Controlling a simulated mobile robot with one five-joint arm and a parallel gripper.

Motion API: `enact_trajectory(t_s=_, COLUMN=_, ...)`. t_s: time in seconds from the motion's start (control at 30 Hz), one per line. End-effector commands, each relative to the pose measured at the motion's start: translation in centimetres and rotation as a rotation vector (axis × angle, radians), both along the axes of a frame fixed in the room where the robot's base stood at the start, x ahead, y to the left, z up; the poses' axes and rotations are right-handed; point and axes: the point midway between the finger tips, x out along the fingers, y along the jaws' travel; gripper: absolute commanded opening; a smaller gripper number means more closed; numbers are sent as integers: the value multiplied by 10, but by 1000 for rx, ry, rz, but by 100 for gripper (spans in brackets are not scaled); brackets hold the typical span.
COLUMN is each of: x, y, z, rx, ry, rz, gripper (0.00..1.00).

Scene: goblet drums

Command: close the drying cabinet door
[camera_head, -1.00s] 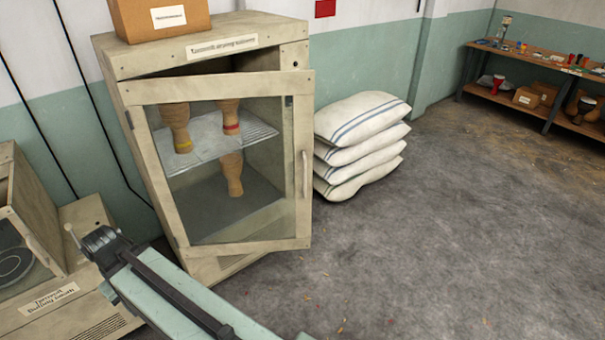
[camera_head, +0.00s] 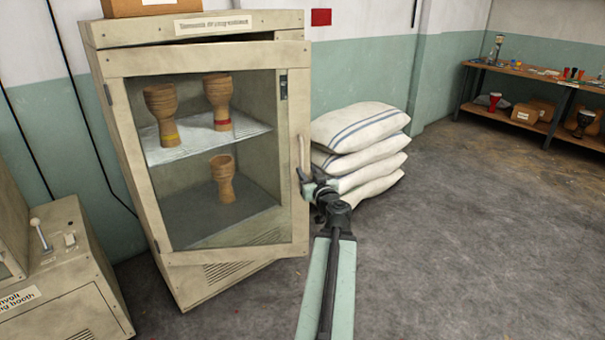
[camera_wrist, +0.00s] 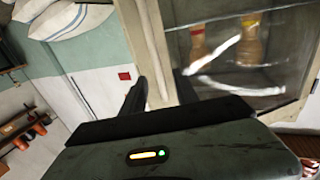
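The drying cabinet (camera_head: 200,26) stands at the left in the head view, cream-coloured with a label on its top front. Its glass-fronted door (camera_head: 200,58) is hinged at the left and slightly ajar, with a dark gap above its top rail. A pale vertical handle (camera_head: 301,152) is on the door's right side. My gripper (camera_head: 309,179) is at the handle's lower end. In the wrist view my gripper (camera_wrist: 160,90) has its two dark fingers apart, with the door frame (camera_wrist: 155,45) beyond and between them. I cannot tell whether it touches the handle.
Goblet drums (camera_head: 218,100) stand on the shelf and floor inside the cabinet. Stacked white sacks (camera_head: 355,130) sit right of it, behind my gripper. A machine (camera_head: 65,260) stands at the left. A wooden shelf (camera_head: 530,80) is at the back right. The floor at right is clear.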

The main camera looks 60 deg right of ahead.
Motion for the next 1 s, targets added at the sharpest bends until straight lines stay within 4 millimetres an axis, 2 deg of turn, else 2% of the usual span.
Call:
enact_trajectory(t_s=0.07, x=-6, y=-4, z=0, rx=-5, ry=-3, rz=-15, gripper=36)
enact_trajectory(t_s=0.23, x=-1, y=-8, z=1, rx=-4, ry=-2, rz=-12, gripper=36)
enact_trajectory(t_s=0.63, x=50, y=-50, z=1, rx=-3, ry=-2, rz=-9, gripper=36)
enact_trajectory(t_s=0.93, x=56, y=-53, z=1, rx=-3, ry=-2, rz=-11, gripper=36)
enact_trajectory(t_s=0.97, x=56, y=-53, z=1, rx=-3, ry=-2, rz=-11, gripper=31)
enact_trajectory(t_s=1.0, x=56, y=-53, z=1, rx=-3, ry=-2, rz=-11, gripper=19)
